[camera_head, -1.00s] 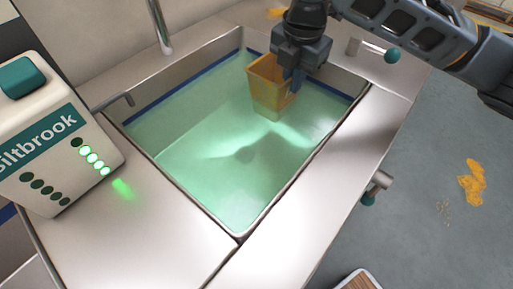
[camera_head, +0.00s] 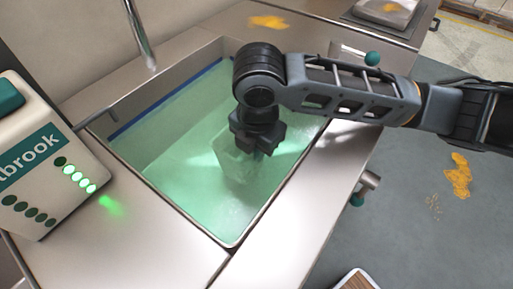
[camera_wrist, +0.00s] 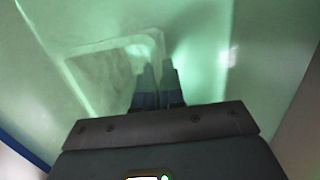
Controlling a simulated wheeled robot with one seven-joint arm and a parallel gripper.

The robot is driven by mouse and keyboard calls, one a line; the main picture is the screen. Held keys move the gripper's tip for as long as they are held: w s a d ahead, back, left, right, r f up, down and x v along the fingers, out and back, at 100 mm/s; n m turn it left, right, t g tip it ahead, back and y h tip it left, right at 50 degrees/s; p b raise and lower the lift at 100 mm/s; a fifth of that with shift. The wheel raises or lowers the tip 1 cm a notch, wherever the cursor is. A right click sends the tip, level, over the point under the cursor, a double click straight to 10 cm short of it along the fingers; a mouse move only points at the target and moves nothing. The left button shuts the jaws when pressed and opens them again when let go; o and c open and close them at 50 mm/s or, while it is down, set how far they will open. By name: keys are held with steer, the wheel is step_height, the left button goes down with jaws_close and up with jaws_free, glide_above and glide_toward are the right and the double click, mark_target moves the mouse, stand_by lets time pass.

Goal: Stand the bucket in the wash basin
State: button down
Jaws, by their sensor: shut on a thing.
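The wash basin (camera_head: 172,80) is a steel sink filled with cloudy green water, with a blue line along its inner wall. The bucket (camera_head: 236,167) is down in the water toward the basin's right side and shows only as a pale, green-tinted shape. Its squarish rim and side are faint in the wrist view (camera_wrist: 100,72). My gripper (camera_head: 257,150) points down at the water and is shut on the bucket's rim; the fingers (camera_wrist: 159,85) show close together at the rim. The bucket's base is hidden by murky water, so I cannot tell whether it touches the basin floor.
A tap spout (camera_head: 140,38) hangs over the basin's back left. A white weigher with green lights (camera_head: 48,165) stands on the left counter. Teal-knobbed valves (camera_head: 371,59) sit at the right edge. Orange spills lie on the back counter (camera_head: 268,22) and floor (camera_head: 458,176).

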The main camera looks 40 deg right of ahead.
steer(key=shift+f, duration=0.25)
steer(key=c, duration=1.7)
jaws_free()
steer(key=shift+f, duration=0.1)
steer(key=o, duration=0.5)
steer(key=shift+c, duration=0.2)
step_height(320, 180, up, 12)
steer(key=s+p, duration=0.1)
steer(key=shift+s+a+r, duration=0.2)
steer(key=shift+a, duration=0.2)
